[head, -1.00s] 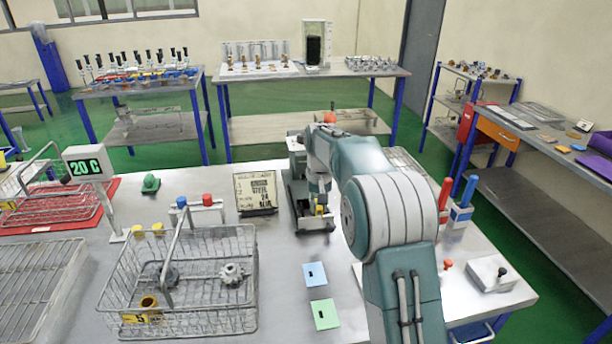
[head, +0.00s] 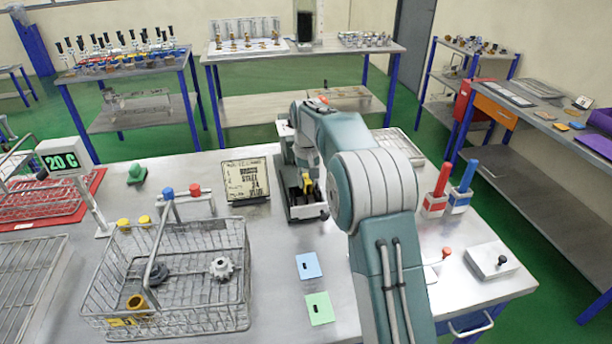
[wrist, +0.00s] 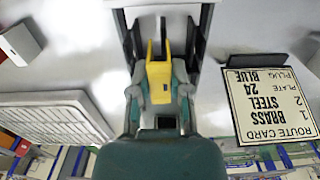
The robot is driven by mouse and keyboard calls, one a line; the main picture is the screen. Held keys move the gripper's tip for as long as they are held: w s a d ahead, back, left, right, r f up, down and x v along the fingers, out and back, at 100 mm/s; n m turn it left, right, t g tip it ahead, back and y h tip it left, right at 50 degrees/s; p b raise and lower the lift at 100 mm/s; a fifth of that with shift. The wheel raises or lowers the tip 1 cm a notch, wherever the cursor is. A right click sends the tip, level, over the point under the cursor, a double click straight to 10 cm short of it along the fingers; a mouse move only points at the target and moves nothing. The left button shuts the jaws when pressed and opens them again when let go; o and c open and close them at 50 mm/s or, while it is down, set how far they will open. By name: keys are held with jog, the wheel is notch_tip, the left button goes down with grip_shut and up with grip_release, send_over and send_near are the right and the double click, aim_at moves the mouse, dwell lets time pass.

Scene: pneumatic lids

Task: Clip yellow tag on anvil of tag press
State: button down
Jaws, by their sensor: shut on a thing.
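The tag press (head: 308,211) is a grey, dark-railed unit on the metal table, partly hidden by my arm. My gripper (head: 307,184) is over its front half. In the wrist view my gripper (wrist: 161,84) is shut on the yellow tag (wrist: 158,76), which sits between the two fingers with two prongs pointing away from me. The dark side rails of the press (wrist: 198,40) stand on both sides of the tag. The anvil is not clearly visible, and I cannot tell whether the tag touches it.
The route card (head: 246,180) stands left of the press. A wire basket (head: 240,290) holding parts is at front left. A blue plate (head: 309,266) and a green plate (head: 320,309) lie in front of the press. Red and blue-handled blocks (head: 434,205) stand at right.

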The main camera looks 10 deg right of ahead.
aim_at(305, 194)
jog(key=shift+a+f, duration=0.2)
jog(key=shift+f, duration=0.6)
jog(key=shift+a+f, duration=0.2)
jog(key=shift+f, duration=0.55)
jog(key=shift+d+f, duration=0.2)
jog(key=shift+f, duration=0.45)
jog(key=shift+f, duration=0.2)
